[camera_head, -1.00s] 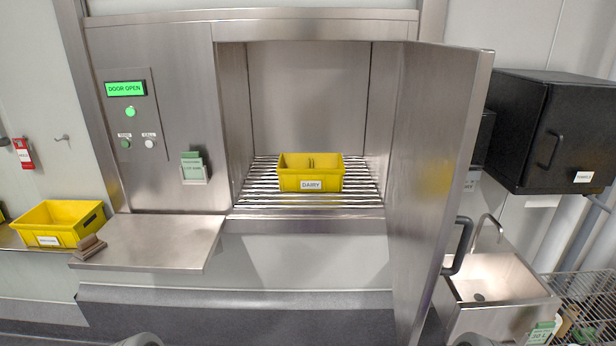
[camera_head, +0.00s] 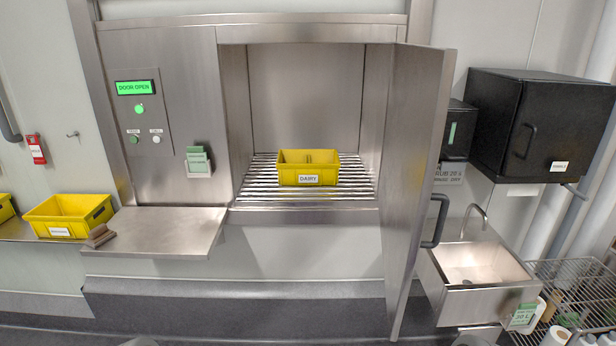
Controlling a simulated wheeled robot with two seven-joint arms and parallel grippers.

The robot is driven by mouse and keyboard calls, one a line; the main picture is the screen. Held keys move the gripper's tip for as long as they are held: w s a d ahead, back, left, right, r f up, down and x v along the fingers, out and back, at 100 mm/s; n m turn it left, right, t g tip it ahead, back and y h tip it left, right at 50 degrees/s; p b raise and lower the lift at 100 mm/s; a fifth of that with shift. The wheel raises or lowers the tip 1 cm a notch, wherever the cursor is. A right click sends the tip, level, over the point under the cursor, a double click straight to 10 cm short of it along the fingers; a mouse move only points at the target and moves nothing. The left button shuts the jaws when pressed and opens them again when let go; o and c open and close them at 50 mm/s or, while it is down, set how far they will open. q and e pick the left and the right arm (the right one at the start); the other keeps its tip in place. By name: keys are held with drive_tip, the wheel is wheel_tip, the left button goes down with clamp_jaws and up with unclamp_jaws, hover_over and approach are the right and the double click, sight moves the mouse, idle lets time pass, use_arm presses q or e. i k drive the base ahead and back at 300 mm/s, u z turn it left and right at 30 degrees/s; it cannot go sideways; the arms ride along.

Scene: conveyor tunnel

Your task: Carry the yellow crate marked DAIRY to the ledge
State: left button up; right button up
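The yellow crate marked DAIRY (camera_head: 308,167) stands upright on the roller bars (camera_head: 258,187) inside the open steel hatch. Its white label faces me, and a divider shows inside it. The steel ledge (camera_head: 165,232) juts out below and left of the hatch, with a small brown block (camera_head: 100,237) at its left end. Only slight rounded grey parts, likely of my arms, show at the bottom edge. Neither gripper can be made out, and nothing of mine touches the crate.
The hatch door (camera_head: 418,170) stands open at the right, jutting toward me. A panel (camera_head: 134,88) reads DOOR OPEN. Another yellow crate (camera_head: 68,217) sits left of the ledge. A sink (camera_head: 480,275), a black cabinet (camera_head: 545,125) and a wire rack (camera_head: 570,290) are at the right.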

sight(177, 230)
drive_tip(key=u, duration=0.65)
drive_tip(key=i, duration=1.35)
drive_tip(key=z, duration=0.6)
